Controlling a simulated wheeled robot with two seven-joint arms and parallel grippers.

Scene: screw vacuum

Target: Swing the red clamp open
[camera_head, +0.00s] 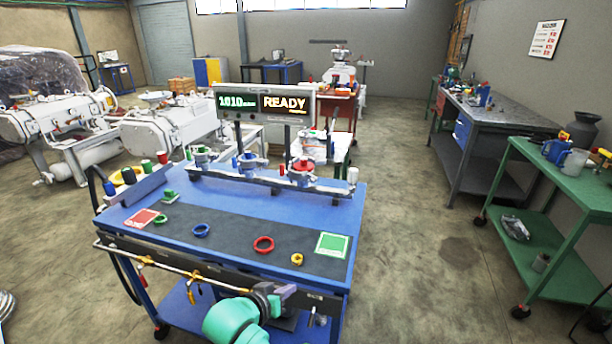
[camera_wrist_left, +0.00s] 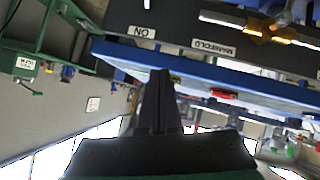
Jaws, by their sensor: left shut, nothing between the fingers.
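My left gripper (camera_head: 288,291) is in front of the bench's near edge, apart from both red parts. Its fingers (camera_wrist_left: 160,87) are shut and empty in the left wrist view, close to the bench front. A small red part (camera_wrist_left: 223,94) shows beyond the bench edge there. My right gripper is not in view.
Blue (camera_head: 201,230) and yellow (camera_head: 297,259) rings lie on the mat, between a red-and-white card (camera_head: 142,218) and a green card (camera_head: 332,245). A display reading READY (camera_head: 285,103) stands behind. A pipe with yellow valves (camera_head: 195,275) runs along the bench front.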

